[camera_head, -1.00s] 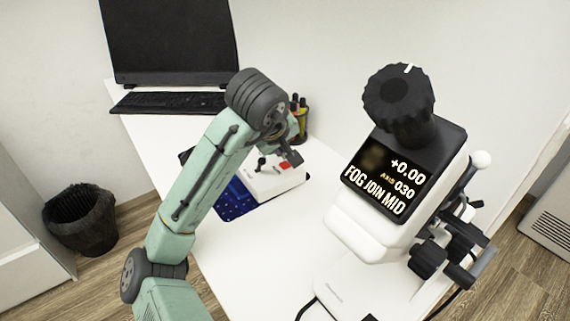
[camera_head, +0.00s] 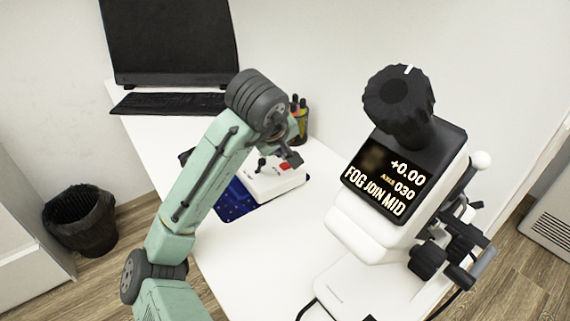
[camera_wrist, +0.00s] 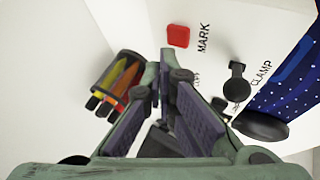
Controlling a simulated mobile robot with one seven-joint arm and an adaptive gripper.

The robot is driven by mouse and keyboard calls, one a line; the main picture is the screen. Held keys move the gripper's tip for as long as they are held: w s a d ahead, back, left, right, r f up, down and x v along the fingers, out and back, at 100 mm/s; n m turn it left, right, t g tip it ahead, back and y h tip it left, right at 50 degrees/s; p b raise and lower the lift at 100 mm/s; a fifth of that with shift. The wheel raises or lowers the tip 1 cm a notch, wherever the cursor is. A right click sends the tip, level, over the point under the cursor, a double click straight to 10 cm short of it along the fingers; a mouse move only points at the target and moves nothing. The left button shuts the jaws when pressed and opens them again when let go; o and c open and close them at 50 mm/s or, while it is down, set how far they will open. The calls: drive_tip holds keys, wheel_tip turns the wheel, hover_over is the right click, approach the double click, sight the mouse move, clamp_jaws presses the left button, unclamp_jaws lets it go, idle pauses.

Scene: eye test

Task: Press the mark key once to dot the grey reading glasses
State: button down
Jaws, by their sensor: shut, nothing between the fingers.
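The mark key is a red square button (camera_wrist: 178,36) beside the word MARK on a white unit (camera_wrist: 215,18). In the head view the red key (camera_head: 285,166) shows just left of my gripper (camera_head: 292,159). In the wrist view my gripper (camera_wrist: 167,88) is shut and empty, with the key beyond its fingertips in the picture. I cannot tell the exact gap; no contact shows. I cannot make out the grey reading glasses in either view.
A black clamp lever (camera_wrist: 237,88) stands on the unit, near a blue patterned mat (camera_head: 236,203). A pen cup (camera_wrist: 120,82) stands beside the unit. A large white instrument with a lit display (camera_head: 405,180) stands at the right.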

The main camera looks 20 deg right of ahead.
sight(282, 163)
drive_tip(key=shift+f, duration=0.15)
drive_tip(key=shift+f, duration=0.3)
drive_tip(key=shift+f+b, duration=0.3)
drive_tip(key=shift+f, duration=0.25)
idle(0.6)
drive_tip(key=shift+r, duration=0.1)
drive_tip(key=shift+r+p, duration=0.95)
drive_tip(key=shift+p, duration=0.15)
wheel_tip(282, 163, up, 5)
drive_tip(key=p, duration=0.5)
drive_tip(key=shift+p, duration=0.3)
